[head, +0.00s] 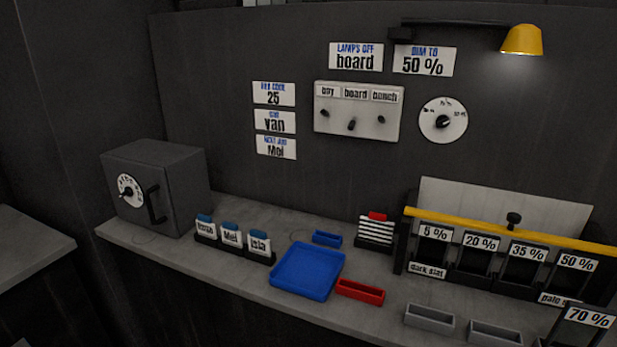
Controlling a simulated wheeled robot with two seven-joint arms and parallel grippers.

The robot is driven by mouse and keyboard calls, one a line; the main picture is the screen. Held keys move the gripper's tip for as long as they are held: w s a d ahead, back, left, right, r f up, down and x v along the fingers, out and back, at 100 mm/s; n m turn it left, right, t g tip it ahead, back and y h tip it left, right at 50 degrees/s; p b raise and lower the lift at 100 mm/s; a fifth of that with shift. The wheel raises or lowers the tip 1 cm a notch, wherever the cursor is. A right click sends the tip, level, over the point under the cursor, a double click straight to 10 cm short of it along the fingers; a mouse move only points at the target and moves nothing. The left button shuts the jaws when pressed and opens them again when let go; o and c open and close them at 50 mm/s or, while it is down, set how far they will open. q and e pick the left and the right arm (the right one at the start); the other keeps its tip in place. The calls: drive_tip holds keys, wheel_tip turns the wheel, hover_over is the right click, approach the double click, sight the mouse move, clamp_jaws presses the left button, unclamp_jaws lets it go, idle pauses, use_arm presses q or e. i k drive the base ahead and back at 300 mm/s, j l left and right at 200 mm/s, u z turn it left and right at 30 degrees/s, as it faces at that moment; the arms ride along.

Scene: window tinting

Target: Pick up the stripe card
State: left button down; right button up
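The stripe card (375,230) stands upright toward the back of the bench, right of centre. It has black and white horizontal stripes and a red tab on top, and its foot sits in a dark holder. Neither of my grippers shows in the head view, so I cannot see where they are relative to the card.
A blue tray (307,271), a small blue bin (327,239) and a red bin (360,291) lie left and in front of the card. The tint rack (425,250) with its yellow bar (510,229) stands close on its right. Name cards (231,239) and a safe (158,186) are farther left.

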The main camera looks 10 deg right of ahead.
sight(375, 229)
drive_tip(key=i+j, duration=0.15)
drive_tip(key=i, duration=0.2)
drive_tip(key=i+j, duration=0.15)
drive_tip(key=i, duration=0.25)
drive_tip(key=i+j+z, duration=0.1)
drive_tip(key=i, duration=0.25)
